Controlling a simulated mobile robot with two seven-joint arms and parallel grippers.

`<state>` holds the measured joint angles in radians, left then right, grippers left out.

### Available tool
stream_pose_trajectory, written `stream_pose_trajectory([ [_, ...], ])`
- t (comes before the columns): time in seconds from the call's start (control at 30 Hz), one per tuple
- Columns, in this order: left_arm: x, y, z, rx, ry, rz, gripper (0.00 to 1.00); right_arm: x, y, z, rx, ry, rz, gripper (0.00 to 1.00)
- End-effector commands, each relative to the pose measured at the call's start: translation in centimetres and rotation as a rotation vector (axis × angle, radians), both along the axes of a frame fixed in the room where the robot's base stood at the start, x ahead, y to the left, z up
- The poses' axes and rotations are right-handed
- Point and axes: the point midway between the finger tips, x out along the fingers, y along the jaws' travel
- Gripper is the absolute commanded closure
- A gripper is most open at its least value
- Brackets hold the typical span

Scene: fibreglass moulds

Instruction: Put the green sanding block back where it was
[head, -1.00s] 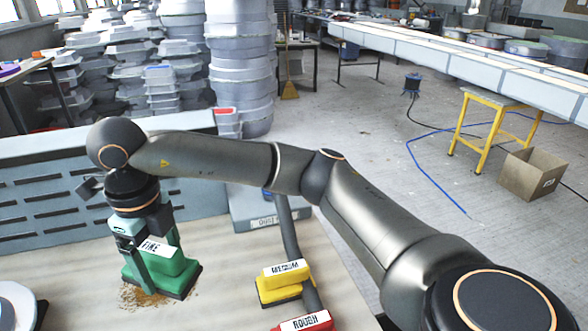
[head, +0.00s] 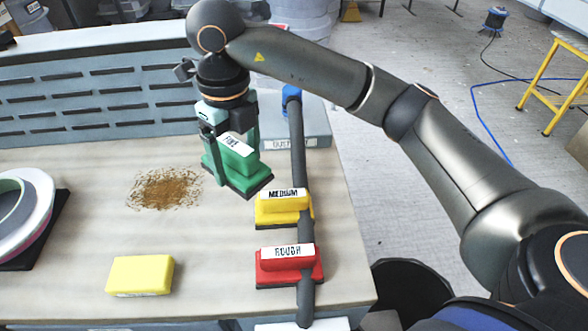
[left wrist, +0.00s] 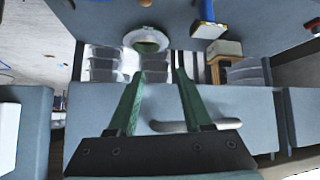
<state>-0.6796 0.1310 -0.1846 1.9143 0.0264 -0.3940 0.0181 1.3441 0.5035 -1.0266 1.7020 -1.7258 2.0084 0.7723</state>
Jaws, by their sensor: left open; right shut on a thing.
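The green sanding block (head: 238,162), labelled FINE, is in my right gripper (head: 230,150), which is shut on it. The block is right of the brown dust patch (head: 165,188) and appears to be above the bench; the exact gap is hard to tell. The yellow MEDIUM block (head: 284,210) and the red ROUGH block (head: 288,264) stand in a row nearer me, to its right. The bench beyond the MEDIUM block shows no other block. My left gripper (left wrist: 160,74) is open and empty in the left wrist view, in front of grey drawer fronts.
A dark hose (head: 299,170) runs along the row of blocks, past a grey box (head: 300,135). A yellow sponge (head: 140,275) lies on the bench at front left. A white round mould (head: 22,215) is at the left edge. A slotted grey panel (head: 90,90) stands behind.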

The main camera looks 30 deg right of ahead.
Motion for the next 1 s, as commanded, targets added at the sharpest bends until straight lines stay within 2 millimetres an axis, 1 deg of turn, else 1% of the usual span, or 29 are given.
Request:
stream_pose_trajectory([
  [0.07,0.0,0.0,0.0,0.000,0.000,0.000,0.50,0.3,-0.5,-0.3,0.002,0.002,-0.005,0.79],
  [0.17,0.0,0.0,0.0,0.000,0.000,0.000,0.50,1.1,-2.0,-1.1,0.001,0.005,-0.008,0.79],
  [0.43,0.0,0.0,-0.2,0.001,0.000,0.001,0.50,4.4,-7.8,-4.2,0.002,0.004,-0.008,0.79],
  [0.5,0.0,0.0,-0.3,0.001,0.000,0.001,0.50,5.0,-8.8,-5.6,0.001,0.007,-0.006,0.79],
  [0.6,0.0,0.0,-0.2,0.001,0.000,0.001,0.50,5.7,-10.1,-7.2,0.000,0.005,-0.005,0.79],
  [0.7,0.0,0.0,-0.1,0.001,0.000,0.001,0.50,6.2,-10.9,-8.3,0.000,0.003,-0.003,0.79],
  [0.93,0.0,0.0,-0.1,0.001,0.000,0.000,0.50,6.8,-11.7,-9.5,0.000,0.001,-0.003,0.79],
  [1.0,0.0,0.1,0.0,0.001,0.000,0.001,0.50,7.0,-12.2,-10.2,0.000,0.003,-0.004,0.79],
])
